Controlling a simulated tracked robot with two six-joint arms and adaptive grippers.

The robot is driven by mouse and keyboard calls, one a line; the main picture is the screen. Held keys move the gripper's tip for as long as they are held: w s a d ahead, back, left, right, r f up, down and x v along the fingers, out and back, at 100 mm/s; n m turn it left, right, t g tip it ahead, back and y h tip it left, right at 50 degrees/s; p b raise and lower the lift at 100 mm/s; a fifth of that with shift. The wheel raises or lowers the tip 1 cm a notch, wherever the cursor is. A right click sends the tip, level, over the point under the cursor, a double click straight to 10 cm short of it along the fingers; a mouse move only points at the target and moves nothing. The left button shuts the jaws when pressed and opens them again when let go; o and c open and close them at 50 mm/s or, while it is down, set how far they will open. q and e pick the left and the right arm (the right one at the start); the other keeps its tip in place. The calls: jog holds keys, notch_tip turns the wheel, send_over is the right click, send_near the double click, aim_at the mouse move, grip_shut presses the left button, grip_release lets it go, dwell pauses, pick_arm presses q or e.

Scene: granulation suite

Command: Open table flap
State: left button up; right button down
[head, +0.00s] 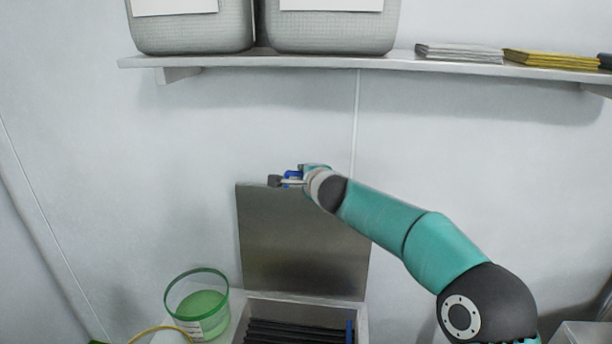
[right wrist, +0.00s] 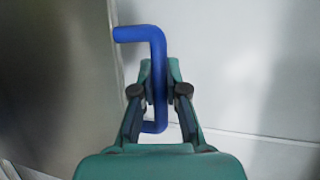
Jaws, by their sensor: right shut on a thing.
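The table flap (head: 302,245) is a grey metal panel standing upright behind an open compartment in the table. Its blue handle (right wrist: 157,70) shows in the right wrist view as a bent bar at the flap's edge, and a bit of blue shows in the head view (head: 292,175). My right gripper (head: 280,181) is at the flap's top edge. In the right wrist view its fingers (right wrist: 160,92) are closed around the handle's long bar. The flap's metal face (right wrist: 60,80) fills the left of that view. My left gripper is in neither view.
The open compartment (head: 365,318) holds dark slats or bars. A green transparent bucket (head: 198,303) stands to its left, with a yellow cord (head: 150,330) nearby. A wall shelf (head: 300,62) above carries two large containers, with stacks of papers (head: 460,53) at right.

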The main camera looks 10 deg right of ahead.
jog(key=shift+f, duration=0.1)
jog(key=c, duration=1.2)
grip_release()
jog(key=v, duration=1.2)
